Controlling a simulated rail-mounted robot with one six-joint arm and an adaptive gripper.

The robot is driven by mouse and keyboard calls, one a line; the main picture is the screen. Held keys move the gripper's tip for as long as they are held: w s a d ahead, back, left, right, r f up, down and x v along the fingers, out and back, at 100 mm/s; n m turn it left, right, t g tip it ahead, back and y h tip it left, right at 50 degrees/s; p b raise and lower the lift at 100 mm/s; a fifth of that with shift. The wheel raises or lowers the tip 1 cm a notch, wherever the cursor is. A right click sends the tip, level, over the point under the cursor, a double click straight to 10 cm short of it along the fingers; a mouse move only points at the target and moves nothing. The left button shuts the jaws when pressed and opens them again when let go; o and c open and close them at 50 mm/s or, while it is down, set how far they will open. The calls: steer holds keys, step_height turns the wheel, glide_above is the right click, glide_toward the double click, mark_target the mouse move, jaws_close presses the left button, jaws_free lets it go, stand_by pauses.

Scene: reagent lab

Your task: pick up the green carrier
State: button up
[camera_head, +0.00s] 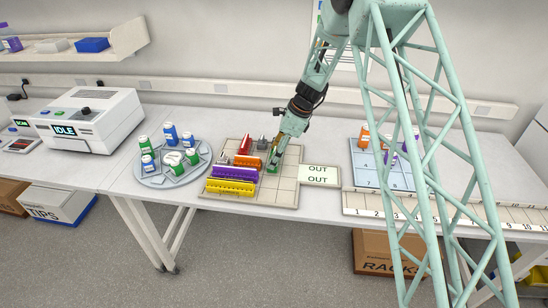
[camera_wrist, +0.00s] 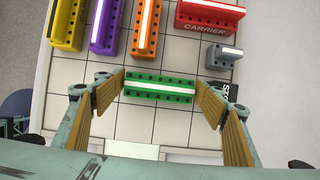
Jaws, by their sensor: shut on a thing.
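The green carrier (camera_wrist: 160,88) lies between the fingers of my gripper (camera_wrist: 165,95) in the wrist view. It is a block with rows of dark holes and a white strip along it. My fingers touch its two short ends and are shut on it. In the head view my gripper (camera_head: 276,157) points down at the right part of the tiled board (camera_head: 285,190), and the green carrier (camera_head: 272,168) is mostly hidden behind it. I cannot tell whether the carrier rests on the board or is slightly raised.
Purple (camera_head: 234,173), yellow (camera_head: 229,187), orange (camera_head: 248,161) and red (camera_head: 245,145) carriers stand close by on the board. A small grey block (camera_wrist: 222,55) sits near the red one. An OUT card (camera_head: 318,174) lies to the right. A round rack of bottles (camera_head: 158,178) stands left.

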steer(key=shift+r, duration=0.1)
steer(key=shift+r, duration=1.5)
steer(key=shift+s+d+r, duration=0.1)
steer(key=shift+s+r, duration=0.1)
steer(key=shift+s, duration=0.3)
steer(key=s+d+r+b, duration=0.1)
steer(key=s+d, duration=0.3)
steer(key=s, duration=1)
steer(key=shift+s+r+b, duration=0.2)
steer(key=shift+b, duration=0.1)
steer(key=shift+s+d, duration=0.1)
steer(key=shift+s, duration=0.05)
